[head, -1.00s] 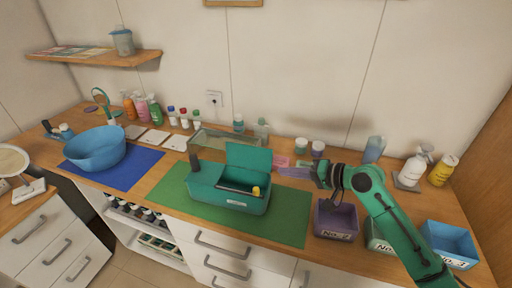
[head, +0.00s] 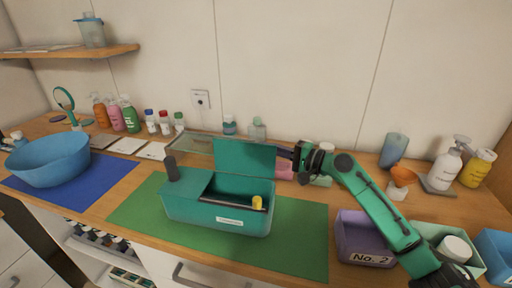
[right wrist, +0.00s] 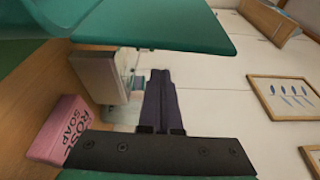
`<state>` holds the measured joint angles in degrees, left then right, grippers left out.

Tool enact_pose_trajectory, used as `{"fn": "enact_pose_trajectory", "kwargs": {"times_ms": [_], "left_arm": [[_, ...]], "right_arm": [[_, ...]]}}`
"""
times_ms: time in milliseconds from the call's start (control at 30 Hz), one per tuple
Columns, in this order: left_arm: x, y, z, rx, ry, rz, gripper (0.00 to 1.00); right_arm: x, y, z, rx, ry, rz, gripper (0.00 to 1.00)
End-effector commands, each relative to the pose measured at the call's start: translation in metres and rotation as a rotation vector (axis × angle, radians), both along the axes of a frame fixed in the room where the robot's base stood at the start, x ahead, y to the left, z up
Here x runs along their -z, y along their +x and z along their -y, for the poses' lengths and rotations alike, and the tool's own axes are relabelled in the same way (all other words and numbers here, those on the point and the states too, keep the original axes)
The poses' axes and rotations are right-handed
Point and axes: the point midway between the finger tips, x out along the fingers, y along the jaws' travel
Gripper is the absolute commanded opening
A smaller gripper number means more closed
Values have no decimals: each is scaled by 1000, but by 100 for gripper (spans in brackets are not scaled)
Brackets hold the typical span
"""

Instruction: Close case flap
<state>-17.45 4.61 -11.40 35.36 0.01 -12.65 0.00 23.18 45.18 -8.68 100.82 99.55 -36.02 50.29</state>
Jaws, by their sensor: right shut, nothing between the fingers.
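The teal case (head: 190,211) stands on the green mat (head: 305,232). Its right flap (head: 245,158) is raised nearly upright at the back edge, and its left lid part (head: 188,183) lies flat. A dark rod and a yellow-capped item (head: 257,202) show in the open right part. My right gripper (head: 280,152) is shut and empty, by the upper right edge of the raised flap; I cannot tell whether it touches. In the right wrist view the shut fingers (right wrist: 160,95) point past the flap (right wrist: 150,22), which fills the top. My left gripper is not in view.
A pink soap box (right wrist: 62,130) lies close to my right gripper. The purple No. 2 bin (head: 362,236) stands right of the mat, under my right arm. A glass tray (head: 200,146) lies behind the case. A blue bowl (head: 48,160) is at the left.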

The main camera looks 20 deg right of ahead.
Motion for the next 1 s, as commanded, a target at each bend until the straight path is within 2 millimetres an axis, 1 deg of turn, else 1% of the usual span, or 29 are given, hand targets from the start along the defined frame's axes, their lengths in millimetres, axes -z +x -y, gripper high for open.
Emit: {"fn": "enact_pose_trajectory", "kwargs": {"times_ms": [33,200,233,300,400,500,867,1000], "left_arm": [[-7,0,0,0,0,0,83],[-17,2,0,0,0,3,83],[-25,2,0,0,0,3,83],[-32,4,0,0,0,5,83],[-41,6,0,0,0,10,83],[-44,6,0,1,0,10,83],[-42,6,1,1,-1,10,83],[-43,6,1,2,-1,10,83]], "right_arm": [[-5,7,-7,-1,1,2,0],[-3,28,-27,-2,-1,1,0],[-4,21,-28,-1,-5,-2,0],[-4,10,-33,-2,-6,-2,0],[-4,-1,-39,-1,-5,-2,0],[-3,-7,-43,-1,-3,-1,0],[-1,-9,-43,0,-3,1,0],[-2,-10,-47,-1,-8,12,0]]}}
